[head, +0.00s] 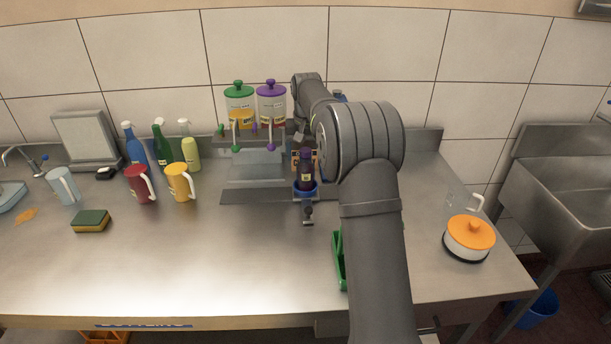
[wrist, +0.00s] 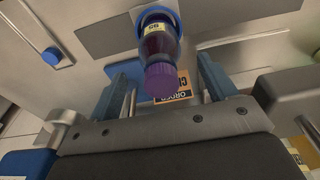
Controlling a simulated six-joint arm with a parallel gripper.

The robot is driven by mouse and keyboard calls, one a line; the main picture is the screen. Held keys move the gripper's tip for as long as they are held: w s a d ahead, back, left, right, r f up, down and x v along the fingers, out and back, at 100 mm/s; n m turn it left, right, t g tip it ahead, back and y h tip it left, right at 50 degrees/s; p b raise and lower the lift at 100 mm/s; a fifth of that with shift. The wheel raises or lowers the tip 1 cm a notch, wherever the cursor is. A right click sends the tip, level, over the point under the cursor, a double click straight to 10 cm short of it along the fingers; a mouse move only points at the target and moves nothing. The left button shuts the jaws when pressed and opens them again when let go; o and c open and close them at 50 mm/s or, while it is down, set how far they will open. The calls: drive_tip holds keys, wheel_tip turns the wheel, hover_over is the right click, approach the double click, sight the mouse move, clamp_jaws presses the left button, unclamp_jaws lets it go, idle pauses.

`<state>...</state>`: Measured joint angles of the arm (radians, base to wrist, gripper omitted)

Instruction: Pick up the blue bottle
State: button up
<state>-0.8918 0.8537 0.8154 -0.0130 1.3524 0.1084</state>
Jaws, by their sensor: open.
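The blue bottle (head: 136,150) stands upright at the back left of the steel counter, beside a green bottle (head: 161,145). It does not show in the wrist view. My gripper (wrist: 167,78) is open in the wrist view, far to the right of the blue bottle, at the dispenser. A dark bottle with a purple cap (head: 306,172) stands at a blue ring there. In the wrist view this purple-capped bottle (wrist: 161,55) is between or just beyond my open fingers; contact cannot be told. In the head view my arm hides most of the gripper.
The dispenser holds a green-lidded jar (head: 239,108) and a purple-lidded jar (head: 271,105). A yellow-green bottle (head: 190,148), a red mug (head: 138,184) and a yellow mug (head: 179,183) stand near the blue bottle. The front left counter is clear; a sponge (head: 91,221) lies left.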

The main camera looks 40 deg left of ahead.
sight(305, 160)
drive_tip(key=f, duration=0.3)
drive_tip(key=shift+w+a+f, duration=0.15)
drive_tip(key=shift+a+f, duration=0.05)
drive_tip(key=shift+f, duration=0.1)
clamp_jaws()
drive_tip(key=shift+r, duration=0.1)
wheel_tip(305, 160, up, 16)
idle(0.9)
